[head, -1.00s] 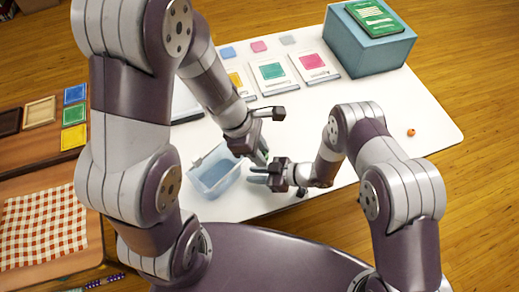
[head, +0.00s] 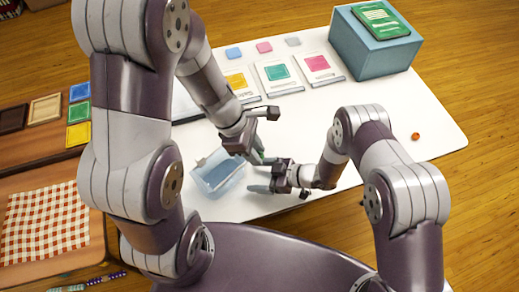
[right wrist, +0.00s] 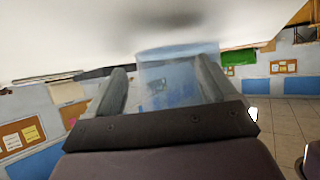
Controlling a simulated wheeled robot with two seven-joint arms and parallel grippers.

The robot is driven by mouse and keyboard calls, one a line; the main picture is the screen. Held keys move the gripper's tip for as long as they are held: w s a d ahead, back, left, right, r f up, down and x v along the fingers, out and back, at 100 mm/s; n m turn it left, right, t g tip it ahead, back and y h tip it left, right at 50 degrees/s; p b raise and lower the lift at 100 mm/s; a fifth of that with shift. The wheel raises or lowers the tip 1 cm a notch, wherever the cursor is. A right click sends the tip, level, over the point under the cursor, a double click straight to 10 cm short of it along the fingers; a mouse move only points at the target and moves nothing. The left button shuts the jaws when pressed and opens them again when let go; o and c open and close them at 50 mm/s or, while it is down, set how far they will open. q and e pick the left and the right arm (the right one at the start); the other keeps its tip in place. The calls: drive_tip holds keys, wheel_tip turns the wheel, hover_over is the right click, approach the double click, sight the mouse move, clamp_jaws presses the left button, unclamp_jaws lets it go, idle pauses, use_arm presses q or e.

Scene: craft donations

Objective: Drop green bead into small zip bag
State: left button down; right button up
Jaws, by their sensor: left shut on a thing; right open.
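A translucent pale-blue open pouch, seemingly the small zip bag (head: 218,175), stands near the table's front edge. It also shows, blurred, beyond and between the fingers in the right wrist view (right wrist: 168,75). My left gripper (head: 258,152) is shut above and to the right of the bag. A bit of green shows at its fingertips, but the green bead itself cannot be made out. My right gripper (head: 260,177) is open and low beside the bag's right side, its fingers pointing left at it. It also shows in the right wrist view (right wrist: 162,90), with no held thing visible.
A small orange bead (head: 415,136) lies at the right of the white table (head: 385,100). A teal box (head: 372,52) carries a green book (head: 380,18). The table's right part is mostly clear.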

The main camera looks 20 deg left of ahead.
use_arm(q)
drive_tip(key=a+p, duration=0.1)
drive_tip(key=a, duration=0.6)
drive_tip(key=shift+s+a+f, duration=0.15)
drive_tip(key=shift+a+f, duration=0.05)
drive_tip(key=shift+a, duration=0.15)
use_arm(e)
drive_tip(key=shift+r, duration=0.5)
idle(0.4)
use_arm(q)
drive_tip(key=shift+f, duration=0.15)
use_arm(e)
drive_tip(key=shift+f, duration=0.15)
use_arm(q)
drive_tip(key=shift+f+b, duration=0.5)
use_arm(e)
drive_tip(key=shift+f, duration=0.35)
use_arm(q)
drive_tip(key=shift+f, duration=0.15)
use_arm(e)
drive_tip(key=shift+f, duration=0.1)
drive_tip(key=shift+f+b, duration=0.2)
drive_tip(key=shift+b, duration=0.1)
use_arm(q)
drive_tip(key=shift+f, duration=0.25)
use_arm(e)
drive_tip(key=shift+s, duration=0.1)
use_arm(q)
drive_tip(key=c, duration=0.8)
unclamp_jaws()
